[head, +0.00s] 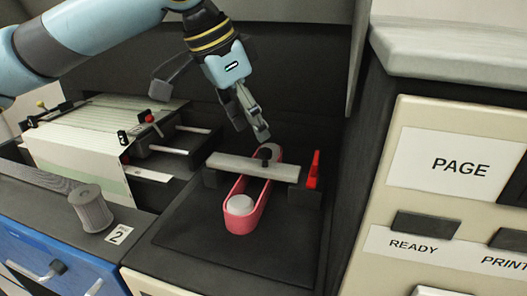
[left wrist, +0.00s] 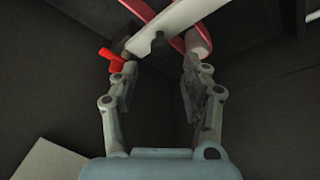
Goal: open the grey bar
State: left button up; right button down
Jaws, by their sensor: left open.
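The grey bar (head: 252,167) lies across a pink-red oval tray (head: 232,209) on a black base. A dark knob (head: 265,157) stands on the bar, and a red piece (head: 313,170) is at its right end. My left gripper (head: 256,133) is open and empty, just above and behind the bar in the head view. In the left wrist view, the grey bar (left wrist: 180,24) and the red piece (left wrist: 111,58) are beyond the open fingertips. I cannot tell whether a finger touches anything. My right gripper is not in view.
White round pieces (head: 241,204) sit in the tray. A cabinet marked PAGE (head: 450,165) stands close on the right. A printer-like unit with paper (head: 75,150) and a grey spool (head: 91,208) are on the left. The black base's front (head: 240,250) is clear.

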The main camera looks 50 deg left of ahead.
aim_at(264, 150)
pick_arm(q)
jog(key=shift+b+x, duration=0.4)
jog(key=shift+x, duration=2.5)
grip_shut()
